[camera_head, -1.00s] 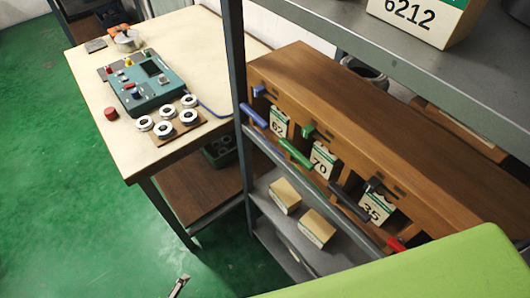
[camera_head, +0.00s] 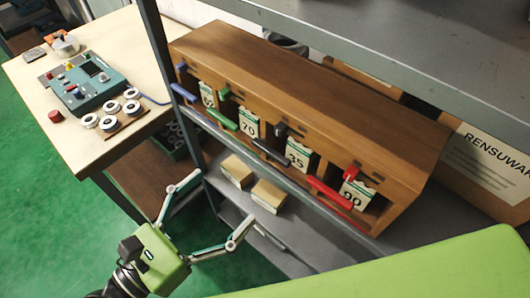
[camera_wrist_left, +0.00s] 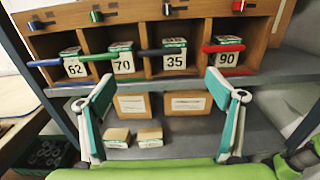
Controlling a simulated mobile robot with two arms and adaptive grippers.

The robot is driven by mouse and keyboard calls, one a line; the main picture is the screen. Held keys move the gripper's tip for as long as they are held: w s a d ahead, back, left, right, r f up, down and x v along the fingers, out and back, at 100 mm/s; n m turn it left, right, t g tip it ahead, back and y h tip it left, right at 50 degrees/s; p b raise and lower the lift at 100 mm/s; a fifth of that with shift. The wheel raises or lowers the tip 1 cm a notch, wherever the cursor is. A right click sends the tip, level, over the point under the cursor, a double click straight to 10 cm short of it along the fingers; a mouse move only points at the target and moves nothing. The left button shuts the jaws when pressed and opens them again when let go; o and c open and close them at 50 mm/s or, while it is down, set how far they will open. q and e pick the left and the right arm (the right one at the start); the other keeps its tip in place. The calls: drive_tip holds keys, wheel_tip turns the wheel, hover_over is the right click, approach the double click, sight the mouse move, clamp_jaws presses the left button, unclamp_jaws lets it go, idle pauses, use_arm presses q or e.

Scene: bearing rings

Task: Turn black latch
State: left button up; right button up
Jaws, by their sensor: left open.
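The black latch (camera_head: 281,130) is a small dark knob on the front of a wooden cabinet (camera_head: 300,75), above the compartment with the box marked 35 (camera_head: 297,154). It also shows at the top of the left wrist view (camera_wrist_left: 167,9). A dark bar (camera_head: 270,152) crosses the front of that compartment. My left gripper (camera_head: 220,205) is open and empty, below and in front of the cabinet, apart from the latch. In the left wrist view its two fingers (camera_wrist_left: 160,95) stand wide apart below the cabinet. My right gripper is not in view.
Blue (camera_head: 181,67), green (camera_head: 224,94) and red (camera_head: 351,172) latches sit beside the black one. A grey shelf post (camera_head: 158,50) stands left of the cabinet. Two small boxes (camera_head: 268,195) lie on the lower shelf. A table (camera_head: 75,150) with a control box stands left.

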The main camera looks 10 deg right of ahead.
sight(268, 154)
use_arm(q)
drive_tip(key=p+x, duration=0.3)
drive_tip(key=x, duration=0.9)
drive_tip(key=shift+a+p, duration=0.1)
drive_tip(key=shift+p, duration=0.25)
drive_tip(key=shift+w+d, duration=0.25)
drive_tip(key=shift+d, duration=0.15)
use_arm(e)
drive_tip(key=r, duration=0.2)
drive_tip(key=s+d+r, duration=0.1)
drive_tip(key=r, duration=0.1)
